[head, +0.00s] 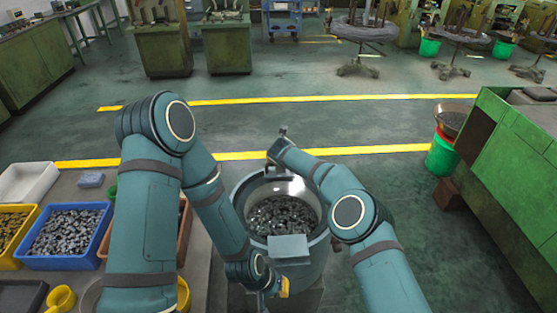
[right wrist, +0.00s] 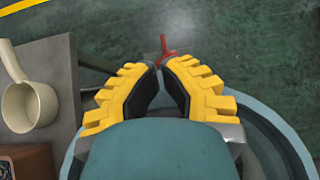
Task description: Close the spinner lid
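The spinner (head: 321,245) is a grey-green round drum on the floor in the head view. Its top is open and small metal parts (head: 283,214) lie inside. I cannot pick out a separate lid. A flat grey-green box (head: 288,249) is at its near side. My right gripper (head: 281,136) is at the drum's far rim. In the right wrist view its yellow fingers (right wrist: 161,72) have tips close together, with a red piece (right wrist: 165,47) just beyond; contact is unclear. My left gripper (head: 280,289) is low at the near side of the drum, mostly hidden.
Left, a table holds a blue bin (head: 62,258) of metal parts, a yellow bin (head: 13,245) and a white bin (head: 27,182). A green machine (head: 511,170) stands right. Floor beyond the drum is clear.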

